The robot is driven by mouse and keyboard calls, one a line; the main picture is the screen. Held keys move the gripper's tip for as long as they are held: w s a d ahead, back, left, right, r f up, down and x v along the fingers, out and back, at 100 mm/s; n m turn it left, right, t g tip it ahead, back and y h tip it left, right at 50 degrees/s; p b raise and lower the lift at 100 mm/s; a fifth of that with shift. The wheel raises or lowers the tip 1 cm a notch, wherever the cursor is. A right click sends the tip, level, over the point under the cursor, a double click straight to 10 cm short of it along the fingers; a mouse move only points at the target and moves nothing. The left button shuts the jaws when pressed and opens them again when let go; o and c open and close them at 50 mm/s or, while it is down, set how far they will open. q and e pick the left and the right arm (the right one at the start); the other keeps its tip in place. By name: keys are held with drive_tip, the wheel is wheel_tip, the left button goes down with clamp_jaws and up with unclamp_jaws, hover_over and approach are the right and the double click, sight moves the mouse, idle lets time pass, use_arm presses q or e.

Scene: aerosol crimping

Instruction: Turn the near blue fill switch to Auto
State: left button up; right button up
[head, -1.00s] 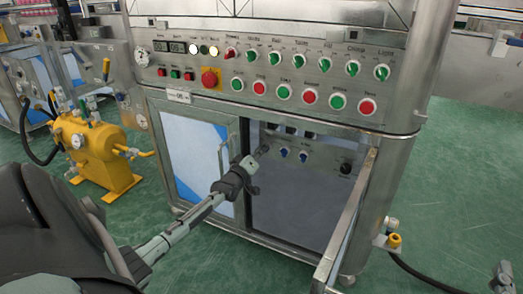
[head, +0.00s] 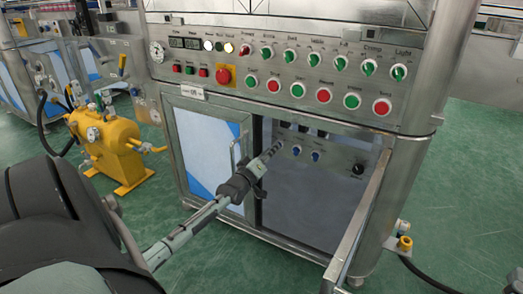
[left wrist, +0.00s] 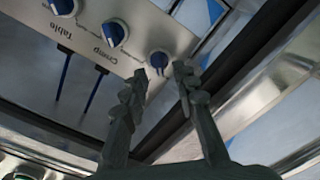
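A row of blue switches sits on the grey panel inside the open lower bay. In the left wrist view the blue switch at the end of the row (left wrist: 159,60) is just beyond my left gripper (left wrist: 162,75). Its label is too small to read. The other two blue switches, labelled Crimp (left wrist: 115,33) and Table (left wrist: 62,6), lie to its left. In the head view my left gripper (head: 277,148) reaches the left end of the row and hides that switch. Its fingers are apart, with nothing between them. My right gripper is not in view.
The open bay door (head: 358,222) stands out to the right of my left arm. A closed door (head: 205,148) with a handle is to the left. Above is a panel of green switches and buttons with a red stop button (head: 223,76). A black knob (head: 358,170) sits further right.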

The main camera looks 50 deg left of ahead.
use_arm(q)
drive_tip(key=v, duration=0.9)
drive_tip(key=shift+s+r, duration=0.1)
